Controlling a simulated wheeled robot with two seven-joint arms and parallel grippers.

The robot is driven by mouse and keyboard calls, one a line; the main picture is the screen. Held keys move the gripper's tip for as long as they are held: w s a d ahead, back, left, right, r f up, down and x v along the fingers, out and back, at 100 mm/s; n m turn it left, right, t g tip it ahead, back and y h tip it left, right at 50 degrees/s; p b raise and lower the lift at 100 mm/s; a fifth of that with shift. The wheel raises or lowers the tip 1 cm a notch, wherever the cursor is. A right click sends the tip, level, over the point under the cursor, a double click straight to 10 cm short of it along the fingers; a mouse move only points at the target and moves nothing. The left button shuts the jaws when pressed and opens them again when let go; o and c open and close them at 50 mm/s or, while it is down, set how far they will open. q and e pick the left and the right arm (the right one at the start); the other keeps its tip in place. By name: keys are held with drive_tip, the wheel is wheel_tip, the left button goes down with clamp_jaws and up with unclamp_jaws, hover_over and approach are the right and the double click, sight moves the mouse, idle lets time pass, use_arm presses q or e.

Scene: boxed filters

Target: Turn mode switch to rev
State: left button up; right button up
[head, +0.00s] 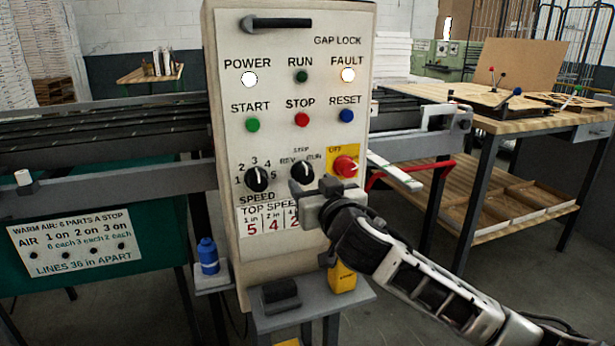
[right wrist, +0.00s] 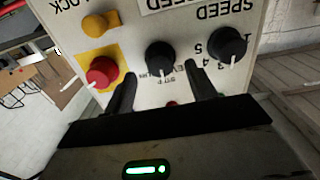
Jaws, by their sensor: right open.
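My left gripper is out of view.
The black speed knob (head: 256,179) is to the left, and the red OFF knob (head: 345,166) on a yellow plate to the right. Start, stop and reset buttons sit above. The POWER (head: 249,79) and FAULT (head: 348,75) lamps are lit. A blue bottle (head: 208,256) stands lower left.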

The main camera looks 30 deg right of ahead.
sight(307, 177)
drive_tip(key=shift+x, duration=1.25)
drive_tip(key=shift+w+d, duration=0.1)
drive_tip(key=shift+w, duration=0.4)
drive_tip(key=c, duration=1)
